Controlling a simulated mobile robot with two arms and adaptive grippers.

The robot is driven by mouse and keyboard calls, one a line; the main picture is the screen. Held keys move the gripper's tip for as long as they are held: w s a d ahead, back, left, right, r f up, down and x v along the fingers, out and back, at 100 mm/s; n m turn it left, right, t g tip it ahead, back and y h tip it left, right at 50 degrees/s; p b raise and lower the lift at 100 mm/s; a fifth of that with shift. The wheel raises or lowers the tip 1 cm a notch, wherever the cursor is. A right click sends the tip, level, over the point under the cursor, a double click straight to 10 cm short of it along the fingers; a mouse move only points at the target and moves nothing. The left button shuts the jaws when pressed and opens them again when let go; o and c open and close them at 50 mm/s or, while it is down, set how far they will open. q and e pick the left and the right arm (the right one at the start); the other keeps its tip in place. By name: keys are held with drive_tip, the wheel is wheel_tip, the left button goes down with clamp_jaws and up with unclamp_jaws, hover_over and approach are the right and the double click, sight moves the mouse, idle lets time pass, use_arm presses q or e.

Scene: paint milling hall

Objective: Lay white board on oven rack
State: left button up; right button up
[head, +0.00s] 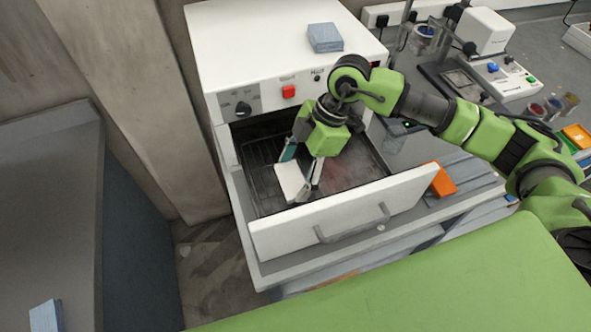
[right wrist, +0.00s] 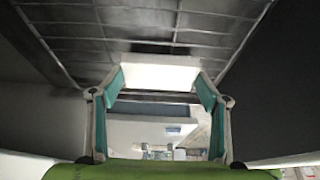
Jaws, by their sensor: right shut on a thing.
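The white board (head: 291,183) is between the fingers of my right gripper (head: 303,165), inside the opened oven (head: 216,22). My right gripper is shut on it and points down. In the right wrist view the white board (right wrist: 158,73) spans between the two teal-padded fingers of the gripper (right wrist: 160,92). The oven rack (head: 262,178) is a dark wire grid below and around the board; its grid also shows in the wrist view (right wrist: 150,25). I cannot tell whether the board touches the rack. My left gripper is not in view.
The white oven front with its handle (head: 345,212) stands pulled open on the near side of the rack. An orange item (head: 443,180) lies to its right. A blue stack (head: 325,38) sits on the oven top. Lab devices (head: 490,60) stand on the bench at right.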

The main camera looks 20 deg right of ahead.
drive_tip(key=shift+f, duration=0.25)
drive_tip(key=o, duration=1.1)
drive_tip(key=shift+r, duration=0.1)
drive_tip(key=b+v, duration=0.2)
drive_tip(key=v, duration=1)
